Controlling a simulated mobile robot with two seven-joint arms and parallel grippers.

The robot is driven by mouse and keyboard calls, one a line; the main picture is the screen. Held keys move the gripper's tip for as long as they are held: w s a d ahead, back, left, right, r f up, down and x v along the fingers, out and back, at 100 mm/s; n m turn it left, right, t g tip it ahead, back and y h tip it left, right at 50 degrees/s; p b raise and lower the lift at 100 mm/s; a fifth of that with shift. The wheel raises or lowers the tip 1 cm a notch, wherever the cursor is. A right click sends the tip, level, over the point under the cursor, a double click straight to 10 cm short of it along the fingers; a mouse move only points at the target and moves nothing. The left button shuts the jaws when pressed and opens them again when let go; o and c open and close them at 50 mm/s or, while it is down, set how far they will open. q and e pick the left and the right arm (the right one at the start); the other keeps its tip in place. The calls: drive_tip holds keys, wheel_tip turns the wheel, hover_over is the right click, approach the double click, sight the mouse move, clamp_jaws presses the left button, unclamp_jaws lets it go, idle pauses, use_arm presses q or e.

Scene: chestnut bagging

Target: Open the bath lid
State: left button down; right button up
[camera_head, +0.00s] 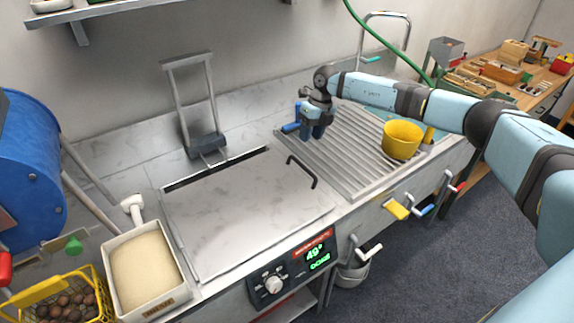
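The bath lid (245,212) is a flat, pale grey metal plate lying closed over the bath in the counter. Its black bar handle (302,171) stands near its right edge. My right gripper (313,136) hangs with its fingers down over the ribbed drainboard (345,165), behind and a little right of the handle, apart from it. Nothing clear shows between its fingers, and their spacing is too small to judge. My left gripper is out of view.
A yellow cup (401,140) stands on the drainboard. A blue-handled tool (291,127) lies beside my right gripper. Behind the lid stands a grey metal frame (190,105). A tray of pale grain (145,265) and a yellow basket of chestnuts (62,287) are at left. A control panel (290,270) shows 49°.

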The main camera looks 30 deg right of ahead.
drive_tip(key=shift+h, duration=0.4)
drive_tip(key=f, duration=0.4)
drive_tip(key=f+p, duration=0.1)
drive_tip(key=f, duration=0.7)
drive_tip(key=shift+w+a+f, duration=0.15)
drive_tip(key=shift+w+a, duration=0.1)
drive_tip(key=shift+a, duration=0.15)
clamp_jaws()
